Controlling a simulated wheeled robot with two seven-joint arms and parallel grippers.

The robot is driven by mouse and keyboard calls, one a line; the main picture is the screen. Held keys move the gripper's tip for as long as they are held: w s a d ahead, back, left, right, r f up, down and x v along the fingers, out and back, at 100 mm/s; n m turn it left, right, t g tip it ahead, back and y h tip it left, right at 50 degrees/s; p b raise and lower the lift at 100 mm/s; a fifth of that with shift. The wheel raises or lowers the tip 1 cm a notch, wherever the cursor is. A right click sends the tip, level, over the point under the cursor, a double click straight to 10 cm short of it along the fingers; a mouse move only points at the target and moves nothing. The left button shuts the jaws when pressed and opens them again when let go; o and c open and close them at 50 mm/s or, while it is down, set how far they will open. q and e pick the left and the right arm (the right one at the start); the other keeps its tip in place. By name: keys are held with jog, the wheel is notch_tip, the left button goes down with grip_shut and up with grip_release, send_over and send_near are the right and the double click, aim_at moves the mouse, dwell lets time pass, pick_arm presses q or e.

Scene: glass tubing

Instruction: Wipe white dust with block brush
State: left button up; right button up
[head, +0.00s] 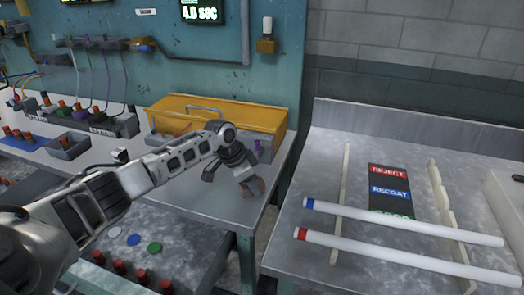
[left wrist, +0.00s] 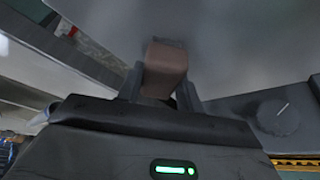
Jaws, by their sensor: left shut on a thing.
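My left gripper (head: 247,180) reaches over the right front part of the grey bench top (head: 200,193) in the head view. It is shut on a small brown block, the block brush (head: 257,187), whose lower end is close to the bench surface. I cannot tell whether it touches. In the left wrist view the brown block brush (left wrist: 165,68) stands between the two dark fingers (left wrist: 162,88). No distinct patch of white dust can be made out; pale mottling shows on the right-hand table (head: 300,245). My right gripper is not in view.
A yellow bin (head: 235,112) stands behind the gripper, by the teal wall. Connectors with cables (head: 85,110) fill the bench's left. On the right-hand table, two white tubes (head: 400,255) lie across pale rails beside a REJECT/RECOAT sign (head: 390,190). A gap separates bench and table.

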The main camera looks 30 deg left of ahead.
pick_arm(q)
jog(key=shift+w+d, duration=0.15)
jog(key=shift+d, duration=0.75)
jog(key=shift+w+d+r, duration=0.1)
jog(key=shift+r, duration=3.95)
